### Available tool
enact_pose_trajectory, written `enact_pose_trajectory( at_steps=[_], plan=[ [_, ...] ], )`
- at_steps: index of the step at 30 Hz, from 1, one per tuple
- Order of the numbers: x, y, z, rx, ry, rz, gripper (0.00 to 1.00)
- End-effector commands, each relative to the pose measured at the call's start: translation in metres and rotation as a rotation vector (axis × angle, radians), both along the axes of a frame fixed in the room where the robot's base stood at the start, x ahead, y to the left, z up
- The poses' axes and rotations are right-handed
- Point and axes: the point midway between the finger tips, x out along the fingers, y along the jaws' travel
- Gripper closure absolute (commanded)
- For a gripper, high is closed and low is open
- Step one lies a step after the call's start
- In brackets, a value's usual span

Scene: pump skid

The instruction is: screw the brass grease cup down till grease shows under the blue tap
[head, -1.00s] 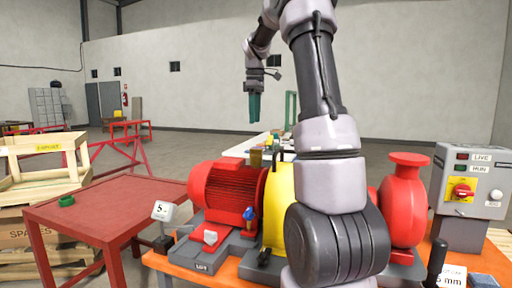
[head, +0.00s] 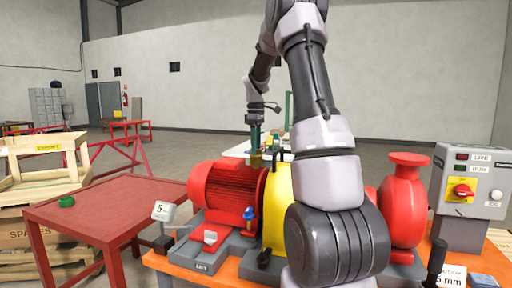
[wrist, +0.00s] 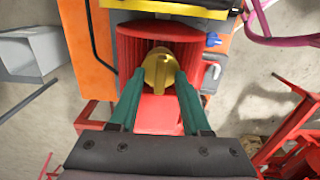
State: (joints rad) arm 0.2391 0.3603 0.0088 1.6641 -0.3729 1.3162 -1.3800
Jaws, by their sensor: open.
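The brass grease cup (head: 256,160) stands upright above the far side of the red ribbed motor (head: 229,190). The blue tap (head: 249,213) sits at the motor's near end, and shows in the wrist view (wrist: 213,39). No grease is discernible under it.
A yellow guard (head: 277,205) stands right of the motor, and a red pump (head: 403,205) farther right. A control box (head: 468,180) stands at the right. A red table (head: 110,205) with a green ring (head: 66,201) is at the left. Crates stand at far left.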

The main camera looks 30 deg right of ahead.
Motion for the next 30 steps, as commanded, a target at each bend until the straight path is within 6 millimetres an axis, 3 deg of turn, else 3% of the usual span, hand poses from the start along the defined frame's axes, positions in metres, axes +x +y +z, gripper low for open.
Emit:
enact_pose_trajectory(
  at_steps=[6,8,10,11,22,30],
  plan=[
    [0.0,0.0001,-0.0004,0.0,0.0,0.0,0.53],
    [-0.0001,0.0001,-0.0004,0.0,0.0,0.0,0.72],
    [-0.0001,0.0001,-0.0004,0.0,0.0,0.0,0.98],
    [-0.0001,0.0001,-0.0003,0.0,0.0,0.0,1.0],
    [0.0,0.0001,-0.0002,0.0,0.0,-0.032,1.0],
    [0.0,0.0001,-0.0001,0.0,0.0,-0.184,1.0]
  ],
)
